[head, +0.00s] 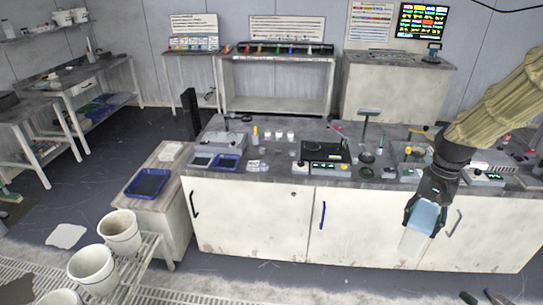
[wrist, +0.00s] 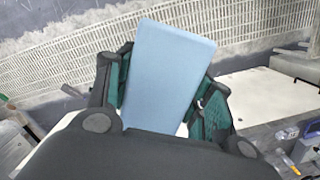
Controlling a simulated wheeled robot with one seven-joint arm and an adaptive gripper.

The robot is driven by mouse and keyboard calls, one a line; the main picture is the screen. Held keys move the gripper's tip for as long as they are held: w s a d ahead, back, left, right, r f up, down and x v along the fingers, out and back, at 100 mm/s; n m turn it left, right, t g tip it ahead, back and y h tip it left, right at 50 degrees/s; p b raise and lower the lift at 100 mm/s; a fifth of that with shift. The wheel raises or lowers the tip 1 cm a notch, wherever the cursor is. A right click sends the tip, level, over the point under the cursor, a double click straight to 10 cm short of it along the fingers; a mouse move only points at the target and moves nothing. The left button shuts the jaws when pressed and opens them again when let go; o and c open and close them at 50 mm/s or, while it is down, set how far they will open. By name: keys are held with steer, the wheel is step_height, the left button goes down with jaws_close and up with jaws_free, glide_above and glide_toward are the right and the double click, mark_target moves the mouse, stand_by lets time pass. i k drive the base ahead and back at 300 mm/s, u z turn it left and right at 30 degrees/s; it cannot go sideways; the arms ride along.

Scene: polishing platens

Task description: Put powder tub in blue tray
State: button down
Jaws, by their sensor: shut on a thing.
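My gripper (head: 424,212) is shut on a pale blue, box-shaped thing (head: 425,218), which appears to be the powder tub. A whitish part shows below it in the head view. In the wrist view the tub (wrist: 168,70) stands tilted between the two green-padded fingers (wrist: 160,100). My gripper holds it in the air in front of the white cabinet doors, below the counter top. An empty-looking blue tray (head: 149,183) lies on the low side table at the left, far from my gripper. A smaller blue tray (head: 227,162) sits on the counter's left part.
The long counter (head: 270,172) carries a black-topped device (head: 325,152), small bottles and tools. White buckets (head: 120,232) stand on a wire rack at the lower left. The wooden side table (head: 165,158) adjoins the counter's left end. Floor grating runs along the front.

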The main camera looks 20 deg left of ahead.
mark_target(148, 186)
steer(key=i, duration=2.25)
steer(key=u, duration=2.8)
steer(key=i, duration=1.65)
